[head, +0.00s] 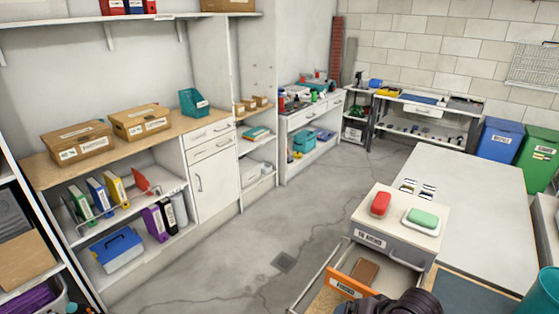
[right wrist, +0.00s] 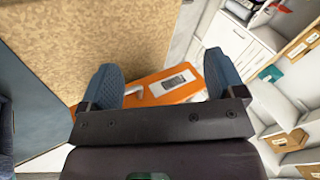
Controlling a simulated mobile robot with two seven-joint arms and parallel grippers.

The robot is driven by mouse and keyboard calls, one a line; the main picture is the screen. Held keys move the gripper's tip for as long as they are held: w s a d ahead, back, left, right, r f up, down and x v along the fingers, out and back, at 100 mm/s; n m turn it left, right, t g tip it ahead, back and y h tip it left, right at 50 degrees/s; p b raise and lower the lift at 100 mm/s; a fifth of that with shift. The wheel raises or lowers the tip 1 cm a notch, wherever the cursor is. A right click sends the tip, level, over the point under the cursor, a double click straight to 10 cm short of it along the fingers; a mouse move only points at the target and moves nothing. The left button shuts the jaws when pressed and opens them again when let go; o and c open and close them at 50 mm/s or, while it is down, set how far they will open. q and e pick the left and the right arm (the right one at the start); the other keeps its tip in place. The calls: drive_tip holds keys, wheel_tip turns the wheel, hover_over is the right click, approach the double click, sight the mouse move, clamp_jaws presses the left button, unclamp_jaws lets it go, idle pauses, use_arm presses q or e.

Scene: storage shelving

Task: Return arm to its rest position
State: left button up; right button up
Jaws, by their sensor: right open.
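In the right wrist view my right gripper (right wrist: 161,66) is open, its two blue-padded fingers wide apart with nothing held between them. An orange drawer front (right wrist: 170,88) with a label shows beyond the fingers; the gap to it is hard to judge. In the head view a dark part of my right arm (head: 408,303) shows at the bottom edge, and its fingers are not visible there. The drawer front (head: 352,285) is just left of it, and the drawer is pulled open with a brown item (head: 365,271) inside. My left gripper is in neither view.
A grey drawer unit (head: 377,239) carries a red item (head: 380,204) and a green item (head: 423,218) on top. A long pale table (head: 485,190) stands behind it. The grey floor (head: 240,265) at left is clear up to the shelving.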

drive_tip(key=s+d+f+t, duration=0.1)
drive_tip(key=f, duration=0.1)
drive_tip(key=s+d+f+n+t, duration=0.1)
drive_tip(key=s+f+t, duration=0.1)
drive_tip(key=s+d+f+t+h+b, duration=0.1)
drive_tip(key=d+f, duration=0.1)
drive_tip(key=shift+s+d+f+n+t, duration=0.1)
drive_tip(key=shift+s+f+n+t, duration=0.1)
drive_tip(key=shift+f+n+t, duration=0.2)
drive_tip(key=s+d+f+n+t+h, duration=0.2)
drive_tip(key=s+d+f+h, duration=0.1)
drive_tip(key=s+d, duration=0.3)
drive_tip(key=shift+s+d+f+n+h, duration=0.3)
drive_tip(key=shift+s+f+n+h, duration=0.1)
drive_tip(key=shift+s, duration=0.75)
drive_tip(key=shift+c, duration=0.3)
